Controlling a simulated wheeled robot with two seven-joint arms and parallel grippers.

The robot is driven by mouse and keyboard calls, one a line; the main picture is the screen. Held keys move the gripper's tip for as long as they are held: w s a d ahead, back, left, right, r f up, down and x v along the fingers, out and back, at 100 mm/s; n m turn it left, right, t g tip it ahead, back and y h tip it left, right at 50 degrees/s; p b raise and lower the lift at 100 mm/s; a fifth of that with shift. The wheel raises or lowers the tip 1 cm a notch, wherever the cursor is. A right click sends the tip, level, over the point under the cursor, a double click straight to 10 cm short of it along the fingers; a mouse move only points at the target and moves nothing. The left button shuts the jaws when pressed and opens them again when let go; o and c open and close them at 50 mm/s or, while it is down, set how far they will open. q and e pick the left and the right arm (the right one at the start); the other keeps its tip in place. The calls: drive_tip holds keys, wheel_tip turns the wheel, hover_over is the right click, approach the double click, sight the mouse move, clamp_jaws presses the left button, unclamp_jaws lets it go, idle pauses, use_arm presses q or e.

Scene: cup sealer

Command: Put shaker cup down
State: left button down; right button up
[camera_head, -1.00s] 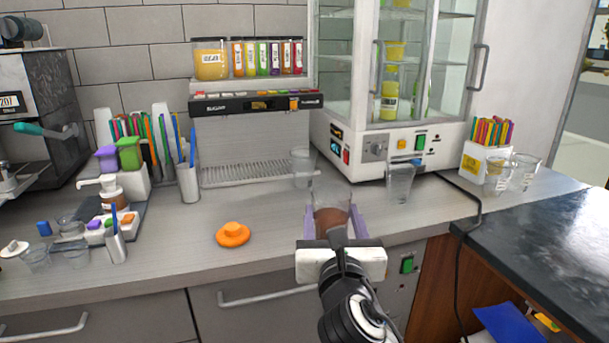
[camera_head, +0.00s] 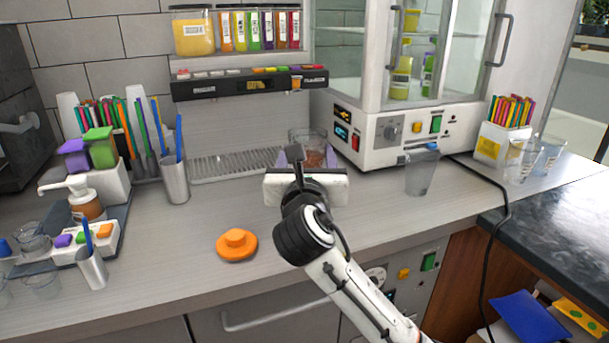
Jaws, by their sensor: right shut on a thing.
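The shaker cup (camera_head: 315,159) is clear with brown contents. It is at the back of the counter (camera_head: 370,215), in front of the dispenser machine at centre. My right gripper (camera_head: 306,158) is shut on it, with purple fingers at its sides. The gripper's white body hides the cup's lower part, so I cannot tell if its base touches the counter. A clear rim shows just behind or above it, and I cannot tell which cup it belongs to. My left gripper is not in view.
An orange lid-like piece (camera_head: 237,244) lies on the counter at front centre. A clear cup (camera_head: 421,172) stands to the right, before the white cabinet (camera_head: 409,138). A metal cup with blue sticks (camera_head: 175,178) stands left. The counter between is clear.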

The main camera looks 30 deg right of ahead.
drive_tip(key=shift+f+b, duration=0.35)
drive_tip(key=shift+f, duration=2.35)
drive_tip(key=o, duration=1.5)
drive_tip(key=shift+f, duration=0.15)
drive_tip(key=shift+c, duration=0.2)
drive_tip(key=shift+r, duration=0.2)
drive_tip(key=v, duration=1.2)
drive_tip(key=shift+s+f, duration=0.1)
